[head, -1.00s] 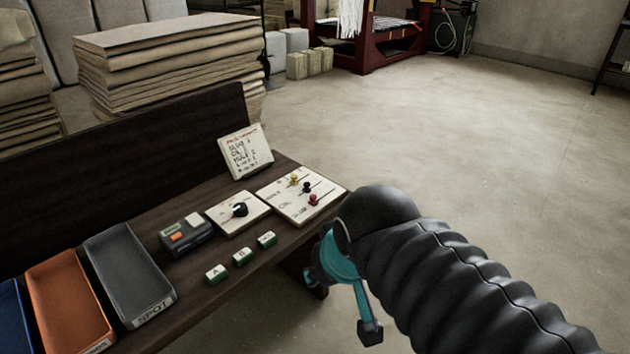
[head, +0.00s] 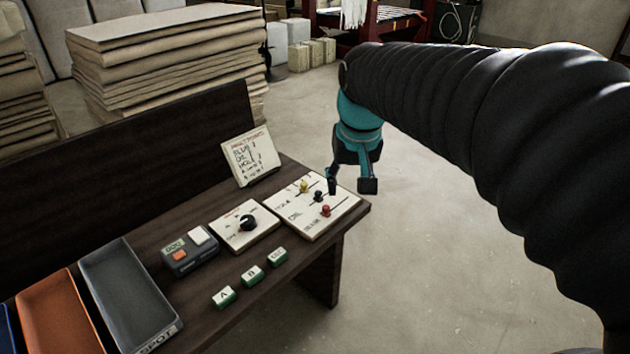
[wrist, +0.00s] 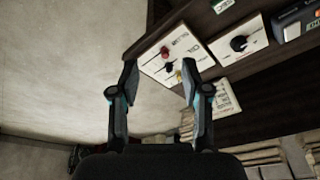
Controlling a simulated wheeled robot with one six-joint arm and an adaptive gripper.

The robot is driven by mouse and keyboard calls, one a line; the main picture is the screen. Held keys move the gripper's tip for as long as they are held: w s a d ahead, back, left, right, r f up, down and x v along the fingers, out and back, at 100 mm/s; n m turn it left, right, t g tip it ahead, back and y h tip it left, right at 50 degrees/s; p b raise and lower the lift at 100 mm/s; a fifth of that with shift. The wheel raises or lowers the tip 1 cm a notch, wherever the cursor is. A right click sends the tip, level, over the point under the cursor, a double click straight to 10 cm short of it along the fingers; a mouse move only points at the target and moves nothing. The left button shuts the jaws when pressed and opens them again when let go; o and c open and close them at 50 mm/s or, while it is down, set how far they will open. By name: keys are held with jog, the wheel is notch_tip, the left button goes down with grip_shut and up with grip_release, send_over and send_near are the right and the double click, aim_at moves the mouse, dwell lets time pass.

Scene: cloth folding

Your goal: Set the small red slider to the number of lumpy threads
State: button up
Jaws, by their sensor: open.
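The slider board (head: 336,217) is a white panel on the dark bench, with three sliders. The small red slider (head: 325,210) is nearest the front, beside a black one (head: 318,196) and a yellow one (head: 304,187). The red slider also shows in the wrist view (wrist: 165,53). A white card (head: 250,157) with handwritten lines of words and tally marks leans at the back; its small writing is hard to read. My gripper (head: 350,186) is open and empty, above the board's far right edge, apart from the red slider. In the wrist view the board lies beyond the open fingers (wrist: 159,80).
Left of the board are a black knob on a white plate (head: 231,236), a grey counter box (head: 187,252) and several green-and-white blocks (head: 251,274). A grey tray (head: 125,290) and an orange tray (head: 57,318) stand further left. The floor right of the bench is clear.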

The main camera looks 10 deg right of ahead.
jog(key=w+f+g, duration=0.2)
jog(key=w, duration=0.7)
jog(key=m, duration=0.1)
send_near(326, 207)
jog(key=shift+g, duration=0.4)
jog(key=f, duration=0.5)
jog(key=f+b, duration=0.1)
jog(key=f, duration=0.2)
jog(key=shift+w+f, duration=0.25)
jog(key=shift+w, duration=0.15)
grip_shut()
